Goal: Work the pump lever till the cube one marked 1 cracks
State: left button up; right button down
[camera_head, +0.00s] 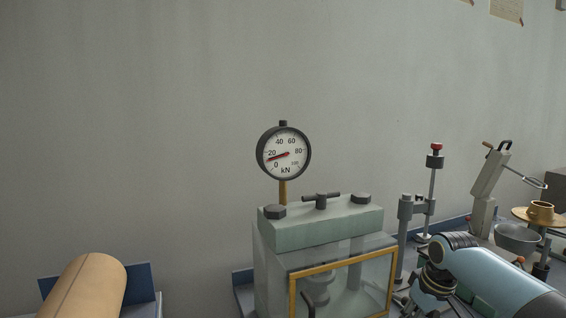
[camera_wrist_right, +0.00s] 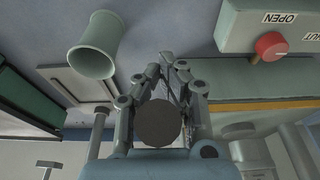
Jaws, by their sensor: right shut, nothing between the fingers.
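The press (camera_head: 318,228) stands in the middle of the head view, with a glazed door in a yellow frame (camera_head: 344,259). Inside, a grey plunger shows dimly; I cannot make out the cube marked 1. The dial gauge (camera_head: 283,153) on top has its red needle between 0 and 20 kN. My right gripper (camera_wrist_right: 167,62) is shut with nothing in it, beside a pale green body with a red knob (camera_wrist_right: 271,45) and an OPEN label. I cannot identify the pump lever for certain in either view. My left gripper is out of view.
A tan cylinder (camera_head: 88,286) lies at the bottom left. Right of the press are a stand with a red top (camera_head: 436,147), a mixer-like device (camera_head: 490,175) and a grey bowl (camera_head: 518,238). A pale green cup-like piece (camera_wrist_right: 97,45) shows in the wrist view.

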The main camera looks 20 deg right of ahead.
jog(key=f, duration=0.2)
jog(key=shift+s+f, duration=0.35)
jog(key=shift+f, duration=0.05)
jog(key=shift+s+x, duration=0.15)
jog(key=shift+x, duration=0.5)
jog(key=shift+s+x, duration=0.15)
jog(key=shift+x, duration=0.45)
jog(key=shift+f, duration=0.1)
jog(key=r, duration=0.3)
jog(key=w+r, duration=0.1)
jog(key=r, duration=0.1)
jog(key=w+r, duration=0.1)
jog(key=r, duration=0.2)
jog(key=shift+w+a+r, duration=0.1)
jog(key=shift+w+r, duration=0.1)
jog(key=shift+r, duration=0.1)
